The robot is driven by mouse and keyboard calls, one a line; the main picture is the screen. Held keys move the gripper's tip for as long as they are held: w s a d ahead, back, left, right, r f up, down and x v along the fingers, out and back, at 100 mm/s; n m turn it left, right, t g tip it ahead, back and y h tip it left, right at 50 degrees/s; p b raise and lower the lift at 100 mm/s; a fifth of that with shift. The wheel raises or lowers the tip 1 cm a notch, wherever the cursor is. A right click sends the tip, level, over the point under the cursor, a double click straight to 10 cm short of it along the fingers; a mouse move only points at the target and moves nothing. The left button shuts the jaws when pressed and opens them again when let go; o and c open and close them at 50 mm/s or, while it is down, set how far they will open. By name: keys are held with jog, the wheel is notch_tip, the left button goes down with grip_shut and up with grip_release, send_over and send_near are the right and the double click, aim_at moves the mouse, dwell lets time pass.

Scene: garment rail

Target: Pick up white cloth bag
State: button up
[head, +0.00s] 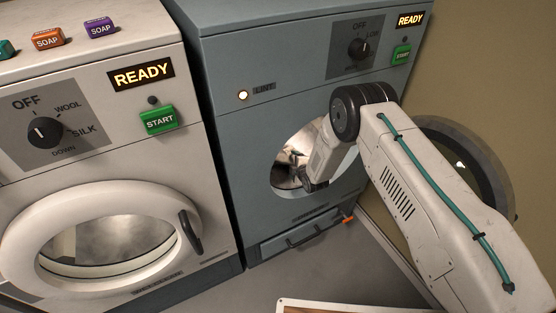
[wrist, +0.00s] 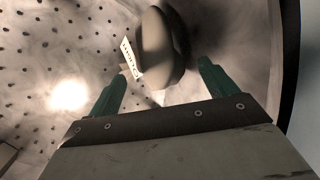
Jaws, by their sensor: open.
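My gripper (wrist: 160,75) is inside the drum of the grey machine (head: 270,120). Its two green fingers are spread apart. A rounded, pale grey-beige thing (wrist: 160,45) with a white, marked tag (wrist: 131,57) lies ahead of the fingers in the wrist view, roughly in line with the gap between them. It may be the white cloth bag, but its shade makes this uncertain. Whether the fingers touch it I cannot tell. In the head view my arm passes through the round opening and hides much of the inside.
The grey machine's round door (head: 462,165) stands open to the right, beside the wall. The drum wall (wrist: 40,60) is perforated. A white machine (head: 100,140) with a shut door stands left, with several soap boxes (head: 48,38) on top. A drawer (head: 300,237) is below the opening.

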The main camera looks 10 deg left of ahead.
aim_at(291, 162)
jog(key=shift+x, duration=3.6)
jog(key=shift+s, duration=0.1)
jog(key=c, duration=1.1)
jog(key=shift+o, duration=0.2)
jog(key=shift+r, duration=0.1)
